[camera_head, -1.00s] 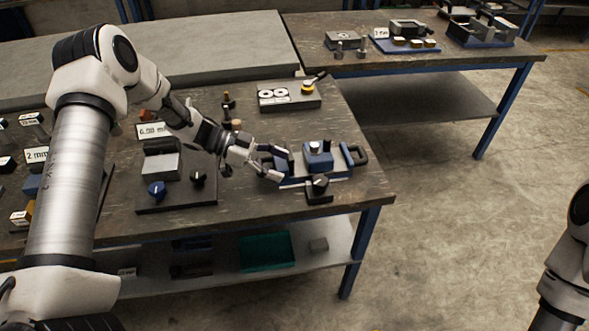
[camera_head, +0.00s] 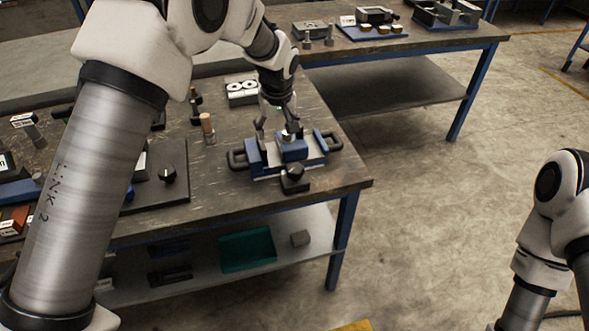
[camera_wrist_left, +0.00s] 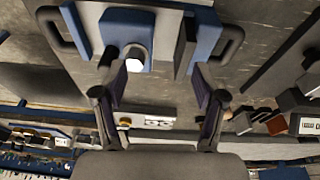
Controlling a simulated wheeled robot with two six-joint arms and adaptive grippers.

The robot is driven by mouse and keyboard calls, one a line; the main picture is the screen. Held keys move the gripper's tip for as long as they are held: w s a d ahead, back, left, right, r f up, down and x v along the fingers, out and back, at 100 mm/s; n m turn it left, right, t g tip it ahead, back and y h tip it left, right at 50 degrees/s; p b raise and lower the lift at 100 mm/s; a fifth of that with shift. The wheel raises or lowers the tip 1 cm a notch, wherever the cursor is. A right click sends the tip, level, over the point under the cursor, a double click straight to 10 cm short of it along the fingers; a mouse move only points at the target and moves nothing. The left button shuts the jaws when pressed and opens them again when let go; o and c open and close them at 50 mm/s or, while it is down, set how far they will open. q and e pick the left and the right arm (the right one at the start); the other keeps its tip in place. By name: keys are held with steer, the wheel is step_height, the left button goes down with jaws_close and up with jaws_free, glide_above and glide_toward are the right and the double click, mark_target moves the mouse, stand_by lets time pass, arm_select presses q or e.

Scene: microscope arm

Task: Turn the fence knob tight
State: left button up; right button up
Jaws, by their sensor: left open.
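A blue and grey fixture (camera_head: 262,171) with a dark handle at each end sits near the table's right front corner. A blue block on it carries a silver round knob (camera_head: 292,137), also seen in the left wrist view (camera_wrist_left: 138,58). A black knob (camera_head: 294,172) stands on a small dark base at the fixture's front. Another black knob (camera_head: 168,173) is on the dark plate to the left. I cannot tell which is the fence knob. My left gripper (camera_head: 277,124) points down over the fixture, open and empty, its fingers (camera_wrist_left: 160,92) spread apart near the silver knob.
A wooden-topped peg (camera_head: 208,128) stands left of the fixture. A box with two white rings (camera_head: 241,90) lies behind it. A second table (camera_head: 400,50) holds more fixtures. Open floor lies right of the work table.

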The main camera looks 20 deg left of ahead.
arm_select(q)
steer(key=n+g+h, duration=0.1)
steer(key=n+g, duration=0.1)
glide_above(295, 168)
steer(key=shift+w+r, duration=0.1)
steer(key=shift+r, duration=0.3)
steer(key=shift+d+f, duration=0.2)
steer(key=shift+f, duration=0.05)
step_height(295, 168, down, 7)
steer(key=shift+a+f, duration=0.15)
steer(key=c, duration=1.1)
